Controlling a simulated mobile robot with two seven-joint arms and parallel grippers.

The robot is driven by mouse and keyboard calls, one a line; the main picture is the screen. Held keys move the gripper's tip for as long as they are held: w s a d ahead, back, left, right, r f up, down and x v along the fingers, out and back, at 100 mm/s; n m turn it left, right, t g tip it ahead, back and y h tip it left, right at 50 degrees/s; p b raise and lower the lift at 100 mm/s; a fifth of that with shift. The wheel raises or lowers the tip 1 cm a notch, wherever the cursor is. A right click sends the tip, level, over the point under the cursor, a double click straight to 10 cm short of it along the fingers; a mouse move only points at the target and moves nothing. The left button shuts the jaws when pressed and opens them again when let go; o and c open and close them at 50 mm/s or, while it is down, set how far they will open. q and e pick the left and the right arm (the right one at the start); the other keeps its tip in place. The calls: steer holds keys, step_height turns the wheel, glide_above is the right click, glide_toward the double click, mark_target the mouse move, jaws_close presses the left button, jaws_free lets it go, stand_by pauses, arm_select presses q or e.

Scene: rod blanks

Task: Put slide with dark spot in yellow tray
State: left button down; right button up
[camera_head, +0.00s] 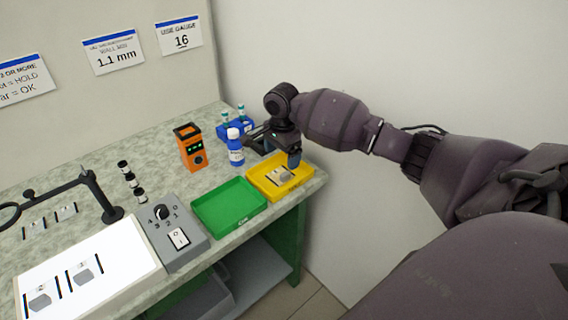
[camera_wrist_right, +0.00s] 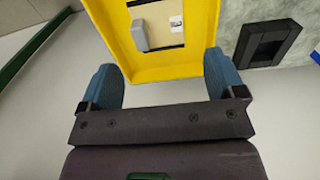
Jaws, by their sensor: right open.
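The yellow tray (camera_head: 265,191) stands at the bench's right end, and its wall (camera_wrist_right: 160,74) fills the top of the wrist view. A slide-like piece (camera_head: 280,177) lies inside it, with a grey block and a small white label in the wrist view (camera_wrist_right: 139,35); I cannot make out a dark spot on it. My right gripper (camera_wrist_right: 161,84) is open and empty, with its fingers apart by the tray's edge. In the head view the right gripper (camera_head: 272,148) is over the tray's back part. Two slides (camera_head: 40,298) (camera_head: 84,273) lie on the white panel (camera_head: 120,255). My left gripper is out of view.
A green tray (camera_head: 229,226) stands left of the yellow one. A blue-capped bottle (camera_head: 235,152), an orange device (camera_head: 190,150) and a blue rack (camera_head: 226,131) stand behind. A grey control box (camera_head: 177,238) and a magnifier stand (camera_head: 112,213) are further left. More slides (camera_head: 36,229) lie there.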

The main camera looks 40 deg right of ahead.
step_height(320, 180, up, 6)
steer(key=p, duration=0.1)
steer(key=shift+r, duration=0.2)
stand_by(0.5)
